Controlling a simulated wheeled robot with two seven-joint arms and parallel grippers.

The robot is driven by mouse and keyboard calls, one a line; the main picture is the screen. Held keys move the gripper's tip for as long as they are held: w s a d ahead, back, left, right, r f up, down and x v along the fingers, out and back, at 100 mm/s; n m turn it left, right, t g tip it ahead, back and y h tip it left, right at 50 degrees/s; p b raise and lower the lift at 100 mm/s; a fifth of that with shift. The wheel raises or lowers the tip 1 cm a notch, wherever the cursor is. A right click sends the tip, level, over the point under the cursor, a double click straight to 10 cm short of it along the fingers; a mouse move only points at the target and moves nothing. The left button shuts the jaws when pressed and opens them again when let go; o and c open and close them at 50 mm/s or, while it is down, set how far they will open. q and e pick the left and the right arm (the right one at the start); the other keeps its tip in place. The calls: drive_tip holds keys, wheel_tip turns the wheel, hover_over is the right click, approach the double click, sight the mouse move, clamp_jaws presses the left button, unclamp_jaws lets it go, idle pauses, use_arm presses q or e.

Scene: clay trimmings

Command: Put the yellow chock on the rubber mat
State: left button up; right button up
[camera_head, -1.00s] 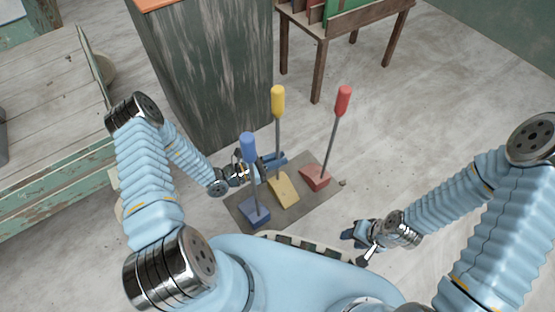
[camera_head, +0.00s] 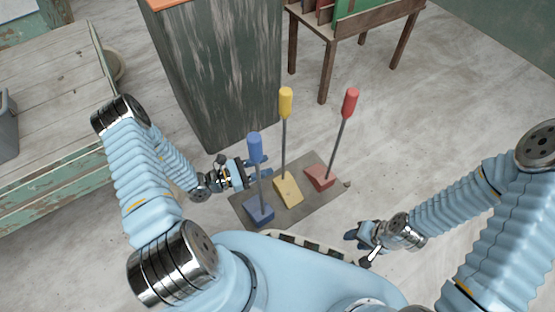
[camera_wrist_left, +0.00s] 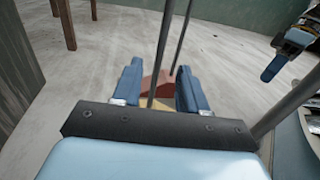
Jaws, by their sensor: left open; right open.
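The yellow chock (camera_head: 288,191) is a wedge with a long grey rod and a yellow grip (camera_head: 286,102). It rests on the dark rubber mat (camera_head: 315,205), between the blue and red chocks, its rod roughly upright. My left gripper (camera_head: 262,172) is open and empty, left of the yellow rod and close to the blue one. In the left wrist view the yellow wedge (camera_wrist_left: 155,103) shows partly, beyond the open left fingers (camera_wrist_left: 158,88); my gripper's body hides the rest. My right gripper (camera_head: 359,246) is open and empty, off the mat's right front side.
The blue chock (camera_head: 259,211) and red chock (camera_head: 320,177) stand on the mat with tall rods. A dark cabinet (camera_head: 215,80) stands behind, a plank table (camera_head: 45,110) at left, and a wooden stand (camera_head: 335,45) at the back. The floor right of the mat is clear.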

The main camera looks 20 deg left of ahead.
use_arm(q)
drive_tip(key=shift+v, duration=2.4)
drive_tip(key=shift+r, duration=0.1)
